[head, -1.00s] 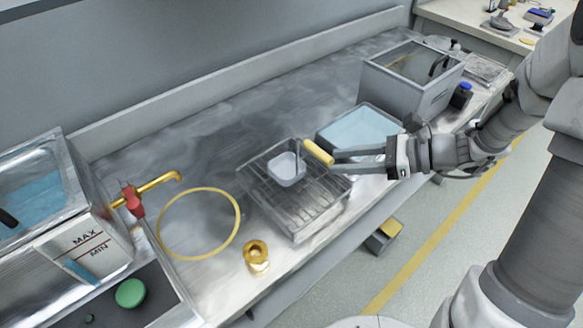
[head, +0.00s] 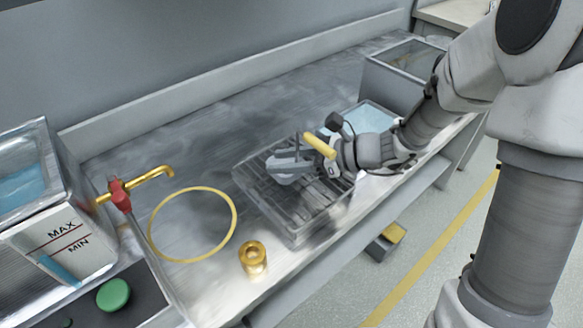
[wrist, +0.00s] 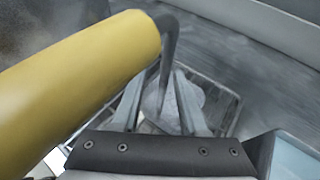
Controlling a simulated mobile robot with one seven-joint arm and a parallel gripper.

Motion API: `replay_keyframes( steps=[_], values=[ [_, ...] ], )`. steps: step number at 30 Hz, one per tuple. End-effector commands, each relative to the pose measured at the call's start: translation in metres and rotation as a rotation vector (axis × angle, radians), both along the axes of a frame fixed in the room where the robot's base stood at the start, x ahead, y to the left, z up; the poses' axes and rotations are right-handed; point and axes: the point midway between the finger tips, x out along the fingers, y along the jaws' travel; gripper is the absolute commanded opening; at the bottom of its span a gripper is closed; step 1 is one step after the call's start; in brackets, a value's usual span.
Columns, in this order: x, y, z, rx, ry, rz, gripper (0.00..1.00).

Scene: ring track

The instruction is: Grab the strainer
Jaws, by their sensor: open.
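The strainer has a yellow handle (head: 320,145), a thin dark bent stem and a pale grey bowl. The bowl (head: 284,178) rests on the wire rack in the clear tray, partly hidden by my fingers. My gripper (head: 283,163) is open just above the bowl, with its wrist beside the handle. In the wrist view, the yellow handle (wrist: 85,75) fills the left, close to the camera. The stem (wrist: 170,45) runs down past the fingertips, and the bowl (wrist: 185,97) shows below and between the fingers of my gripper (wrist: 165,75). I cannot tell whether they touch the strainer.
The clear tray with its wire rack (head: 300,225) sits at the bench's front edge. A blue-filled basin (head: 372,117) and a grey tank (head: 395,80) stand behind my wrist. A yellow ring (head: 235,215), a brass fitting (head: 253,258) and a red-and-brass tap (head: 120,196) are left.

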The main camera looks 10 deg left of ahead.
Motion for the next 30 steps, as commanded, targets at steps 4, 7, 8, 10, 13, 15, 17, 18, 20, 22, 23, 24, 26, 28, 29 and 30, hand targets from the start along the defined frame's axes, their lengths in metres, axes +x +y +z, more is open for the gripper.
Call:
replay_keyframes(
  steps=[4,7,8,10,13,15,17,18,20,22,23,24,26,28,29,30],
  values=[
    [0.0007,0.0014,0.0002,0.0,0.0,-0.002,0.43],
    [0.0006,0.0013,0.0002,0.0,0.0,-0.001,0.38],
    [0.0006,0.0012,0.0002,0.0,0.0,-0.001,0.32],
    [0.0005,0.0012,0.0002,0.0,0.0,-0.001,0.2],
    [0.0005,0.0011,0.0002,0.0,0.0,-0.001,0.02],
    [0.0005,0.0011,0.0002,0.0,0.0,-0.001,0.0],
    [0.0005,0.0011,0.0002,0.0,0.0,-0.001,0.0],
    [0.0005,0.0011,0.0002,0.0,0.0,-0.001,0.0],
    [0.0005,0.0011,0.0002,0.0,0.0,-0.001,0.0],
    [0.0004,0.0011,0.0001,0.0,0.0,-0.001,0.0],
    [0.0004,0.001,0.0001,0.0,0.0,-0.001,0.0],
    [0.0004,0.001,0.0001,0.0,0.0,-0.001,0.0],
    [0.0003,0.001,0.0001,0.0,0.0,-0.001,0.0],
    [0.0003,0.001,0.0001,0.0,0.0,-0.001,0.0],
    [0.0003,0.001,0.0001,0.0,0.0,-0.001,0.0],
    [0.0003,0.001,0.0001,0.0,0.0,-0.001,0.0]
  ],
)
